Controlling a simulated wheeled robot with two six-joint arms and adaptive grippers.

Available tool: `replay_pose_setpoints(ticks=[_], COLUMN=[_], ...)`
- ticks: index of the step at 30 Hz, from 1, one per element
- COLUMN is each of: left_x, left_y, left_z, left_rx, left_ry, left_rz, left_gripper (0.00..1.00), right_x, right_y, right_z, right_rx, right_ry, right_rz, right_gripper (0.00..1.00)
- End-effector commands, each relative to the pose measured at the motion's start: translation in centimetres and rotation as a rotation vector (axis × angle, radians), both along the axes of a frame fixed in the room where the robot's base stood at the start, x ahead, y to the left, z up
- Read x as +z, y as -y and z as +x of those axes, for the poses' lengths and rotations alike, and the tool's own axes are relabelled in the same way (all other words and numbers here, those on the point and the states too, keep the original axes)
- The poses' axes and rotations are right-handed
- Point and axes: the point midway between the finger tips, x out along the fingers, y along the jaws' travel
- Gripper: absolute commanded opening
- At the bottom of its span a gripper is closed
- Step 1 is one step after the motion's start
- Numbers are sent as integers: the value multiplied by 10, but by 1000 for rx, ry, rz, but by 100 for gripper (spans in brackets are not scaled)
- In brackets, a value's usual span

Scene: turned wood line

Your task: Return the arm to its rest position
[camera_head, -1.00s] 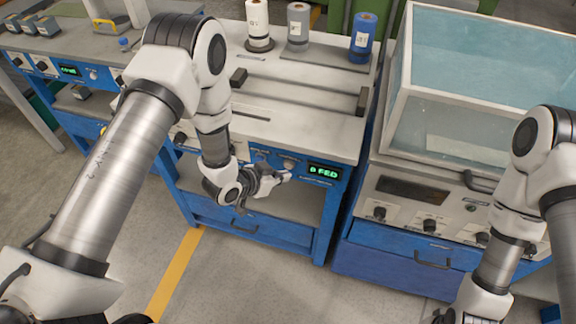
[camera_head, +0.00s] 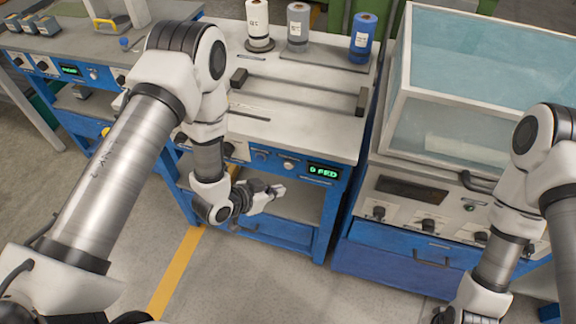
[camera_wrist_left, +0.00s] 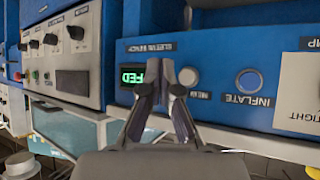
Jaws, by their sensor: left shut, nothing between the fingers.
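My left arm comes in from the left in the head view. Its gripper (camera_head: 276,191) hangs in front of the middle blue bench, below the bench's green-lit display and above the floor. In the left wrist view the left gripper (camera_wrist_left: 166,75) has its fingers together with nothing between them, facing the bench's blue front panel (camera_wrist_left: 215,55). My right arm stands at the right edge of the head view, bent downward, and its gripper is mostly cut off at the bottom edge, so its jaws cannot be judged.
The middle bench (camera_head: 290,135) carries a white spool (camera_head: 258,22), a grey spool (camera_head: 298,25) and a blue spool (camera_head: 362,35). A clear-walled tank (camera_head: 480,80) stands on the right cabinet. A yellow line (camera_head: 177,270) crosses the open floor.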

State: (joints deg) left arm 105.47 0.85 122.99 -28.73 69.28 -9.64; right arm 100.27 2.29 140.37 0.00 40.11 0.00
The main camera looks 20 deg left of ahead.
Motion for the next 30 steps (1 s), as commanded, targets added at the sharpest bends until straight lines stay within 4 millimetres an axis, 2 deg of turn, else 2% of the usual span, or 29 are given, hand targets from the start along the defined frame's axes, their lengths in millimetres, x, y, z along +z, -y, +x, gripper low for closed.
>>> replay_pose_setpoints(ticks=[14, 17, 20, 23, 24, 27, 30], left_x=[0, -9, -31, -59, -67, -74, -72], left_y=[0, -1, -16, -43, -55, -78, -90], left_z=[0, -9, -46, -109, -137, -200, -239], left_rx=[0, 5, 71, 202, 261, 403, 508], left_ry=[0, -25, -153, -390, -494, -725, -876], left_rz=[0, 0, 32, 106, 137, 207, 250], left_gripper=[0, 0, 0, 0, 0, 0, 0], right_x=[0, 0, 0, 0, 0, 0, 0], right_y=[0, 0, 0, 0, 0, 0, 0], right_z=[0, 0, 0, 0, 0, 0, 0], right_rx=[0, 0, 0, 0, 0, 0, 0], right_ry=[0, 0, 0, 0, 0, 0, 0], right_rz=[0, 0, 0, 0, 0, 0, 0], right_gripper=[40, 40, 40, 40, 40, 40, 40])
